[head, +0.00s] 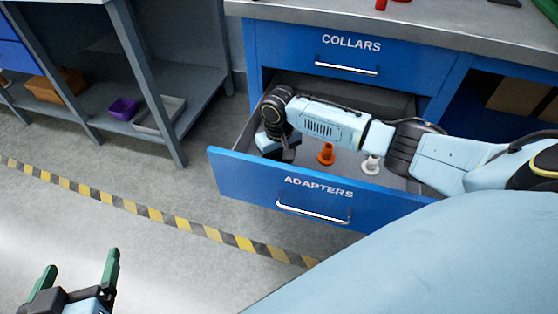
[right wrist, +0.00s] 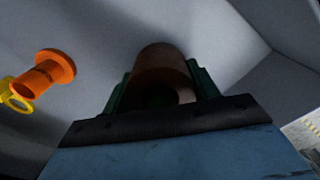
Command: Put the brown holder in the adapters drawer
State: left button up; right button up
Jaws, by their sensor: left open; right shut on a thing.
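The adapters drawer (head: 240,176) is pulled open below the collars drawer in the head view. My right arm reaches over it, and its gripper (head: 278,153) is down inside the drawer at the left end; its fingertips are hidden in the head view. In the right wrist view the brown holder (right wrist: 163,62) sits between the green fingers of my right gripper (right wrist: 157,85), which are shut on it. I cannot tell whether the holder touches the drawer floor. My left gripper (head: 78,270) is open and empty over the floor at the lower left.
An orange part (head: 326,154) and a white part (head: 371,164) stand in the drawer, right of my right gripper. A yellow ring (right wrist: 14,97) shows beside the orange part in the right wrist view. The collars drawer (head: 350,55) is shut above. A grey shelf stands at left.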

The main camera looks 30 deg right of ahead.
dwell(0.3)
jog(key=shift+f, duration=0.15)
jog(key=o, duration=1.2)
